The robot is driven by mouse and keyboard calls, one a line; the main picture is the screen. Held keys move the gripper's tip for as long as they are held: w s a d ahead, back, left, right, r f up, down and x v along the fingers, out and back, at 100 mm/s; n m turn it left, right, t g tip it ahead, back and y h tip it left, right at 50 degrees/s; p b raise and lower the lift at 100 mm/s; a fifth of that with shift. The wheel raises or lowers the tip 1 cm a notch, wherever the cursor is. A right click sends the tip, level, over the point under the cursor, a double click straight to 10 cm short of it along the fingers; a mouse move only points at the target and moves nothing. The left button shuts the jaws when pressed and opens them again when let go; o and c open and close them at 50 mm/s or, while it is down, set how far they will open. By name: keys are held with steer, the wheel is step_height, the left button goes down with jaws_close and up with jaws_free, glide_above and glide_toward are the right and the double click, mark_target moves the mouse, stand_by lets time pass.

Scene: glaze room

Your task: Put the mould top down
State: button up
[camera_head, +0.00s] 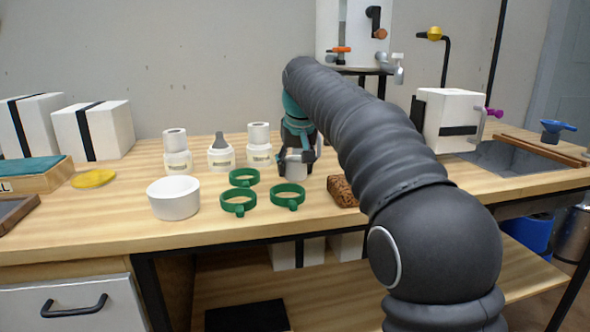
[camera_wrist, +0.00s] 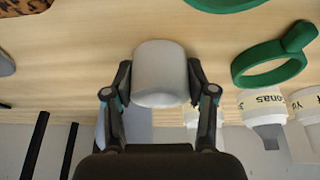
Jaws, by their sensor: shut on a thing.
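My gripper (camera_head: 296,157) is shut on a pale, rounded, cylinder-like piece (camera_head: 297,171), which appears to be the mould top. In the wrist view the mould top (camera_wrist: 160,72) sits between the two fingertips, one on each side. The held piece is low over the wooden table (camera_head: 110,225), near the rear middle. I cannot tell whether its underside touches the wood. Part of it is hidden by the fingers in the head view.
Several green rings (camera_head: 288,197) lie just in front, with a white bowl (camera_head: 174,199) to their left. White labelled jars (camera_head: 220,158) stand left of my gripper. A brown speckled block (camera_head: 343,191) lies at right. Front-left wood is clear.

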steer(key=shift+f, duration=0.15)
steer(key=o, duration=1.2)
steer(key=p+v, duration=0.3)
steer(key=v, duration=0.9)
steer(key=shift+r, duration=0.2)
